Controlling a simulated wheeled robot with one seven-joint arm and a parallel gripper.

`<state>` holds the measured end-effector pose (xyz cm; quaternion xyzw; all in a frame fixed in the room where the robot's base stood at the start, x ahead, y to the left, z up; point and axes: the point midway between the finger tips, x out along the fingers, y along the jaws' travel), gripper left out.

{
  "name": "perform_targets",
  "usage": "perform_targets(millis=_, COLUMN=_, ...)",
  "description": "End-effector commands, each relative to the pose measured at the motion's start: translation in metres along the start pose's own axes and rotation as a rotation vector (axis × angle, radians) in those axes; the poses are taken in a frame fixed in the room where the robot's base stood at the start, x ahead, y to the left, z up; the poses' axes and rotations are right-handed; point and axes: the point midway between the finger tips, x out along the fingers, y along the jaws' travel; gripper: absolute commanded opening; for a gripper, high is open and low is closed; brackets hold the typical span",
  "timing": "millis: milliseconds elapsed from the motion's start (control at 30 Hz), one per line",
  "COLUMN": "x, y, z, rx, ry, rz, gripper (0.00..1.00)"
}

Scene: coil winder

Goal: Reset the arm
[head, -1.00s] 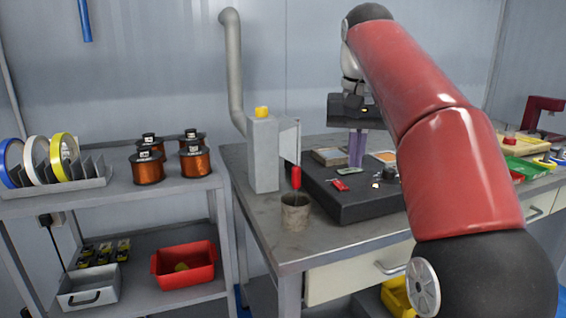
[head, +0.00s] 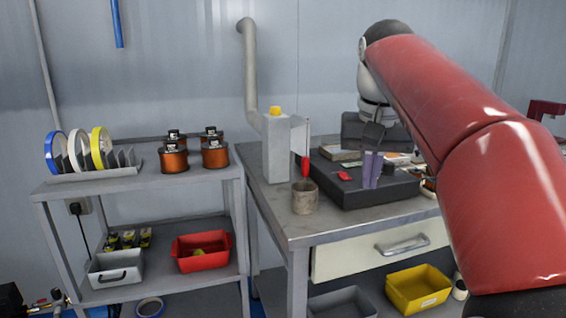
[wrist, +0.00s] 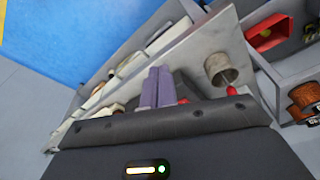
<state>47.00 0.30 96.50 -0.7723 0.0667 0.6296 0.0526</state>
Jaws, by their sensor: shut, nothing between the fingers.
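My gripper (head: 371,170) has purple fingers pointing down, held over the dark block on the workbench. The fingers are together with nothing between them. They also show side by side in the wrist view (wrist: 158,86). My red arm reaches in from the right and hides part of the bench's right side. The dark block (head: 360,196) carries a small red item (head: 344,176) and other small parts, partly hidden behind my gripper.
A grey post with a yellow top (head: 276,148) and a round brown cup (head: 305,198) stand at the bench's left. A shelf at left holds copper coils (head: 215,155), tape rolls (head: 78,150) and a red bin (head: 202,252). A yellow bin (head: 418,288) sits below the drawer.

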Motion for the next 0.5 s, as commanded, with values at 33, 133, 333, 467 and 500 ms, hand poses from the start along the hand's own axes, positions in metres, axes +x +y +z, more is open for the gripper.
perform_targets(millis=33, x=0.001, y=0.001, z=0.007, rx=-0.006, ry=0.01, rz=-0.001, gripper=0.0)
perform_targets(millis=133, x=0.008, y=0.002, z=0.021, rx=-0.021, ry=0.03, rz=-0.003, gripper=0.0)
perform_targets(millis=333, x=0.035, y=0.009, z=0.067, rx=-0.06, ry=0.092, rz=-0.012, gripper=0.0)
perform_targets(millis=467, x=0.068, y=0.016, z=0.112, rx=-0.091, ry=0.149, rz=-0.024, gripper=0.0)
perform_targets(millis=500, x=0.081, y=0.019, z=0.127, rx=-0.101, ry=0.166, rz=-0.028, gripper=0.0)
